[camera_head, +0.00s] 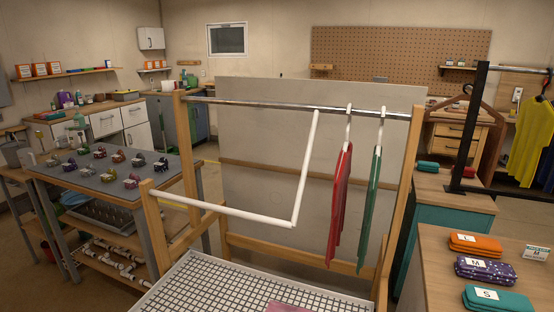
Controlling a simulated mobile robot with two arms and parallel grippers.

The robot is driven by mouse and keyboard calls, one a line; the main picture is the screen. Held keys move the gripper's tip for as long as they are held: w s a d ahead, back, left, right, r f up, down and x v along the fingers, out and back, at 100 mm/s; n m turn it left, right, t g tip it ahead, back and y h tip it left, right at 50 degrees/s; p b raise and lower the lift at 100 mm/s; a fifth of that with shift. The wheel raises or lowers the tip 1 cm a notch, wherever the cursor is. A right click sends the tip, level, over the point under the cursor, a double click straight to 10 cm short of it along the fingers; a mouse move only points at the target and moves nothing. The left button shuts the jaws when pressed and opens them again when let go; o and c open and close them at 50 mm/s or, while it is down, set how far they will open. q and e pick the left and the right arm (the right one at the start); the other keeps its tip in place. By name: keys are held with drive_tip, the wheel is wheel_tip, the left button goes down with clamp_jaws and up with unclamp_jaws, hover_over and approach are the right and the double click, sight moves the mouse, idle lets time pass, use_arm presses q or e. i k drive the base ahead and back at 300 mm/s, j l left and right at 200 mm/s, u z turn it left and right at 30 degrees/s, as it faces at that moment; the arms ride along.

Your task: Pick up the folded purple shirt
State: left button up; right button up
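A purple patterned folded bundle (486,269) lies on the wooden table at the lower right. It carries a white label marked M. It sits between an orange folded bundle (475,245) marked L, behind it, and a teal folded bundle (497,300) marked S, in front of it. I cannot tell for sure that the purple bundle is a shirt. A pinkish-purple flat thing (287,307) shows at the bottom edge on the white grid surface, mostly cut off. Neither of my grippers is in view.
A wooden rack with a metal rail (260,104) stands in the middle, holding red (340,205) and green (370,210) hanging garments. White bars (225,208) cross its front. A grey-topped table (60,172) with several small items is at left. A small card (536,252) stands beside the bundles.

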sight(473, 268)
drive_tip(key=z, duration=0.95)
